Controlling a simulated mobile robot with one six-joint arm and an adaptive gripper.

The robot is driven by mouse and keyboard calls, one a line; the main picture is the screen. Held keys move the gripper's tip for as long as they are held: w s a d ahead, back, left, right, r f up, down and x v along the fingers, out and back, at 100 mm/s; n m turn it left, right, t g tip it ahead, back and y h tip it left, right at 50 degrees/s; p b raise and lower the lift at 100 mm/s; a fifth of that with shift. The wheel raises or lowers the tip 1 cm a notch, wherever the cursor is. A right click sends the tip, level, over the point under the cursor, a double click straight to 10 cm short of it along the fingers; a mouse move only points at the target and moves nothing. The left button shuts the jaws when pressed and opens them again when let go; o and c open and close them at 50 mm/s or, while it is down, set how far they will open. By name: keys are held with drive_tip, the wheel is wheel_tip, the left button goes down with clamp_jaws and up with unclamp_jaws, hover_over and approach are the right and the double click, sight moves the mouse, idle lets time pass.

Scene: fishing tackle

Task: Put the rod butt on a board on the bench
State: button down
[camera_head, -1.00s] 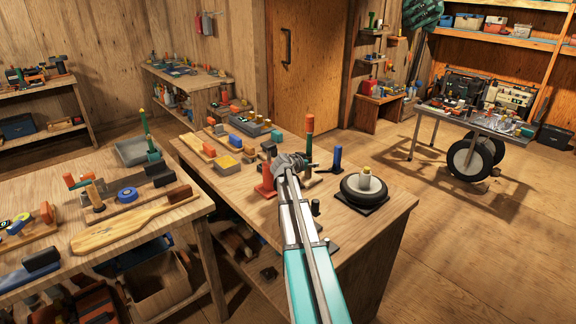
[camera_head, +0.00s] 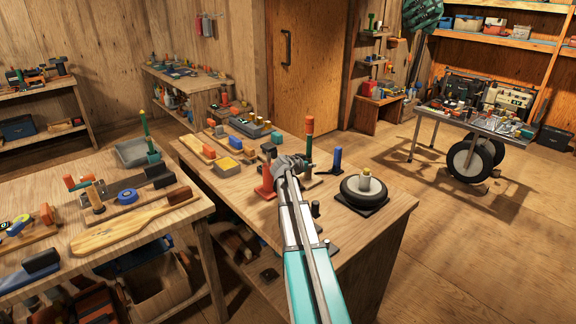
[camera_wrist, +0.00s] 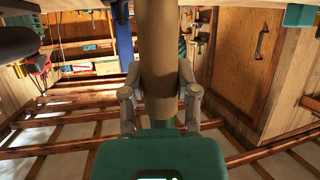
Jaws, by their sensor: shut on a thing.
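The rod butt (camera_head: 309,138) stands upright at the middle of the near bench (camera_head: 345,232). It has an orange top and a green part below it. My gripper (camera_head: 303,166) is beside its lower part, reaching in from the front. In the wrist view, which looks upside down, my gripper's fingers (camera_wrist: 158,100) are shut on either side of a tan, cork-like cylinder (camera_wrist: 158,50), which looks like the butt's lower part. The butt's foot is mostly hidden by my gripper in the head view, so I cannot tell what it rests on.
A black reel on a dark base (camera_head: 364,191) and a blue-topped post (camera_head: 337,160) stand right of my gripper. A red stand (camera_head: 266,183) is close on its left. Small boards and boxes crowd the bench's far left. A paddle (camera_head: 125,226) lies on the left bench.

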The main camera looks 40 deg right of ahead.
sight(307, 130)
drive_tip(key=shift+r, duration=0.1)
idle(0.3)
wheel_tip(307, 130, up, 10)
drive_tip(key=p, duration=1)
idle(0.6)
drive_tip(key=shift+r+p, duration=2.05)
drive_tip(key=shift+p, duration=0.15)
